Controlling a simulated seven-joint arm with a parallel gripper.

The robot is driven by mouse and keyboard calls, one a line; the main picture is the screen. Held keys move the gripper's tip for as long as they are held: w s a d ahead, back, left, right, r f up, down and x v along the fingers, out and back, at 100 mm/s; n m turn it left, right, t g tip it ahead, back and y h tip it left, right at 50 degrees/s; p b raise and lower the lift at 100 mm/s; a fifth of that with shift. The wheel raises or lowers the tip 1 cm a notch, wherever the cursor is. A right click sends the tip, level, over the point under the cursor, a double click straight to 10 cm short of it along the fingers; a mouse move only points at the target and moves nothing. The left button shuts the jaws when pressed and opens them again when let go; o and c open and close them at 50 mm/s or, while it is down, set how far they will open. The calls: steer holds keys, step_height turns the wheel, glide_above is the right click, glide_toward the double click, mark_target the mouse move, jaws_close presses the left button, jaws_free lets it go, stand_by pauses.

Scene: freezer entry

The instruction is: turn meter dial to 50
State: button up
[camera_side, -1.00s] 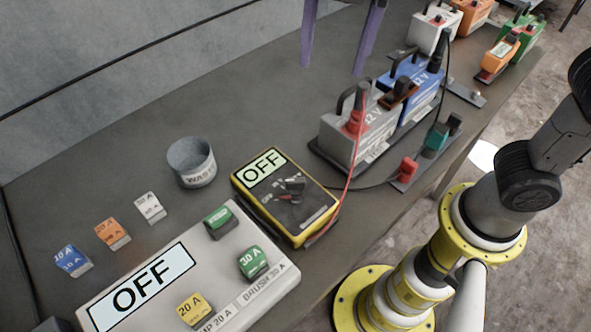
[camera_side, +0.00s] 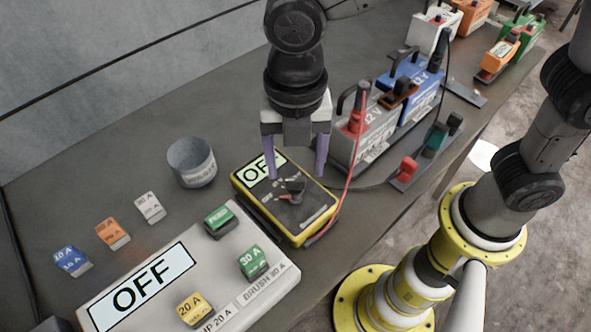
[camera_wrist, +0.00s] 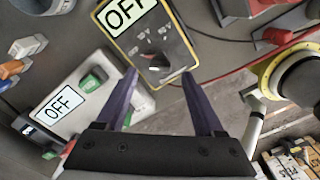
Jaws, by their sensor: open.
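The yellow and black meter (camera_side: 312,213) lies on the table with its screen reading OFF. Its dark dial (camera_side: 291,190) with a red mark sits below the screen. The meter (camera_wrist: 178,50) and dial (camera_wrist: 157,60) also show in the wrist view, just beyond the fingertips. My gripper (camera_side: 297,176) is open and empty, pointing down above the meter. Its two purple fingers straddle the dial in the side view, and the left one covers part of the screen. I cannot tell the exact height above the dial.
A red cable (camera_side: 352,178) runs from the meter to the grey battery (camera_side: 345,145), close to my right finger. A fuse panel (camera_side: 225,266) reading OFF lies left of the meter. A waste cup (camera_side: 192,163) and several loose fuses stand nearby. A blue battery (camera_side: 422,90) stands behind.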

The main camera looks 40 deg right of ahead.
mark_target(295, 180)
steer(key=shift+f, duration=1.55)
jaws_close()
